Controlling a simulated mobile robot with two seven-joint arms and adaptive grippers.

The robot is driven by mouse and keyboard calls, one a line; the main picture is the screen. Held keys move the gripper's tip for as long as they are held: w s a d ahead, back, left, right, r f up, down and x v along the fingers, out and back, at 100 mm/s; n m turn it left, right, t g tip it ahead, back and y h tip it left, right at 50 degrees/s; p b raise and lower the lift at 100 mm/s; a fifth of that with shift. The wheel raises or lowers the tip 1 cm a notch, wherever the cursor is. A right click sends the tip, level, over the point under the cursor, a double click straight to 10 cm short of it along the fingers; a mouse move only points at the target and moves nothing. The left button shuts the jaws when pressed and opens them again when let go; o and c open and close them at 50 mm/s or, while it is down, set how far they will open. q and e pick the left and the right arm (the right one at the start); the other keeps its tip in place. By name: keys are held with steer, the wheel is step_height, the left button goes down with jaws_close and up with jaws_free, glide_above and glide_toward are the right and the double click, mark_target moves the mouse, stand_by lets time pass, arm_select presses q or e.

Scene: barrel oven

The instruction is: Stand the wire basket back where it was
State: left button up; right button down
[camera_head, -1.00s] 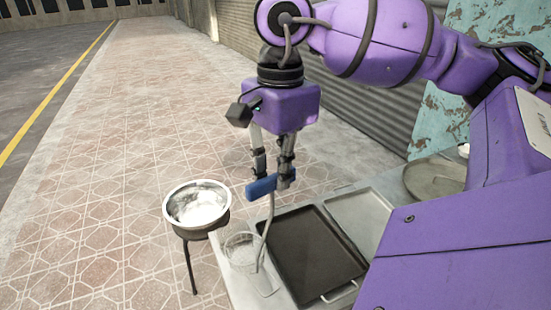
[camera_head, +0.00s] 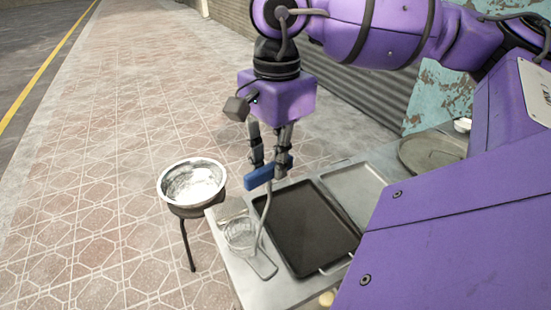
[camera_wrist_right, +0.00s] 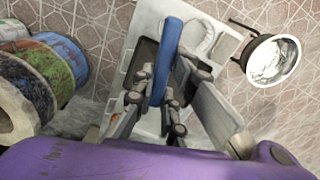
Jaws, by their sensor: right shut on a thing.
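The wire basket (camera_head: 240,235) hangs at the lower end of a long grey handle with a blue grip (camera_head: 265,175). My right gripper (camera_head: 271,168) is shut on the blue grip, with the basket below it. My left gripper is not in view.
A dark tray (camera_head: 300,228) lies right of the basket, with a paler tray (camera_head: 355,187) behind it. A metal bowl (camera_head: 192,183) on a dark legged stand stands left of the table. A round lid-like disc (camera_head: 430,152) is at the far right.

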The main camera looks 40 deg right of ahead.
steer(key=shift+f, duration=0.2)
steer(key=c, duration=1.7)
jaws_free()
steer(key=shift+o, duration=0.3)
steer(key=shift+o, duration=1.4)
steer(key=shift+r, duration=0.1)
